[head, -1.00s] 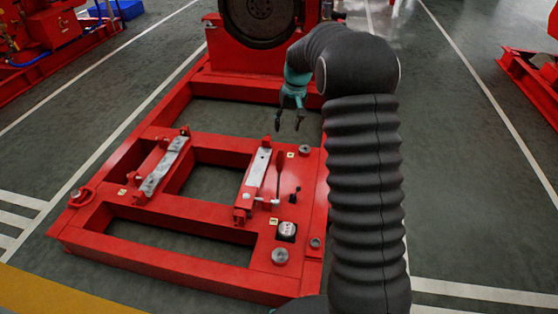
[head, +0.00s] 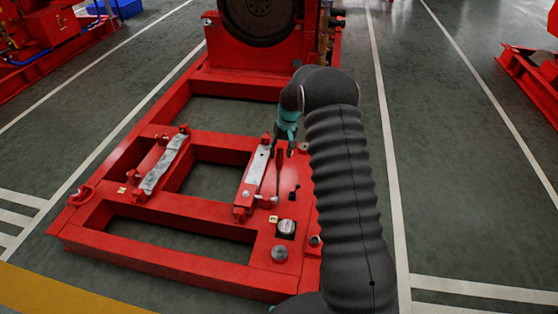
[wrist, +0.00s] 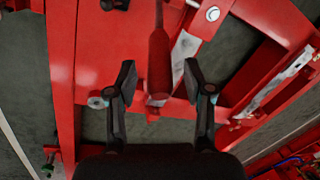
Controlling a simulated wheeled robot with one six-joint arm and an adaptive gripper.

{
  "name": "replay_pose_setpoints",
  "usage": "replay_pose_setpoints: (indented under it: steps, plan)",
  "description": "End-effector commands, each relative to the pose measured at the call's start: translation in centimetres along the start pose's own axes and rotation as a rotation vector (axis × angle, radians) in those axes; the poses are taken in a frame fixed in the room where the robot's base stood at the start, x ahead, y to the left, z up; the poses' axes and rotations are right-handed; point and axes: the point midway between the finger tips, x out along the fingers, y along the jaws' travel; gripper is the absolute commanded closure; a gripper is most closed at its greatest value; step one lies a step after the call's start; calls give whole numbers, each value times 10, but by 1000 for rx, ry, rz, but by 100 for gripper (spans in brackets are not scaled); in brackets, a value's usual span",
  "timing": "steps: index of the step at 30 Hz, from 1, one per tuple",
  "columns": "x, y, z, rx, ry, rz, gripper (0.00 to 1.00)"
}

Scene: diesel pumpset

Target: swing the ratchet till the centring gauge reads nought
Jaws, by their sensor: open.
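The ratchet handle (head: 279,172) is a dark, slim bar standing beside the right-hand pale rail on the red frame. In the wrist view the handle (wrist: 160,62) runs down from the top edge, its thick grip lying between my two fingers, with a gap on both sides. My gripper (head: 284,148) is open at the handle's upper end; it also shows in the wrist view (wrist: 160,82). The gauge (head: 286,228) is a small pale dial on the frame's near right part; its reading is too small to tell.
A red base frame (head: 180,230) with open bays carries two pale rails (head: 165,165). A small black lever (head: 294,192) stands right of the handle. Round metal pads (head: 280,253) sit on the frame. A large dark flywheel (head: 258,18) stands behind.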

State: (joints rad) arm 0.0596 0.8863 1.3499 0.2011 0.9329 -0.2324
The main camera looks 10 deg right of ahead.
Motion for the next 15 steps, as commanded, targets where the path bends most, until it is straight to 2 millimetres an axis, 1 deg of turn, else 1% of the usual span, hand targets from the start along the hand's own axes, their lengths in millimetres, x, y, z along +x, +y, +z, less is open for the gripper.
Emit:
replay_pose_setpoints:
  steps: [1,3,6,10,15]
  plan:
    - [9,0,1,0,-3,0,48]
    - [20,0,1,0,-2,0,48]
    - [30,0,0,0,-2,0,48]
    - [40,0,0,0,-1,0,48]
    - [43,0,0,0,0,0,48]
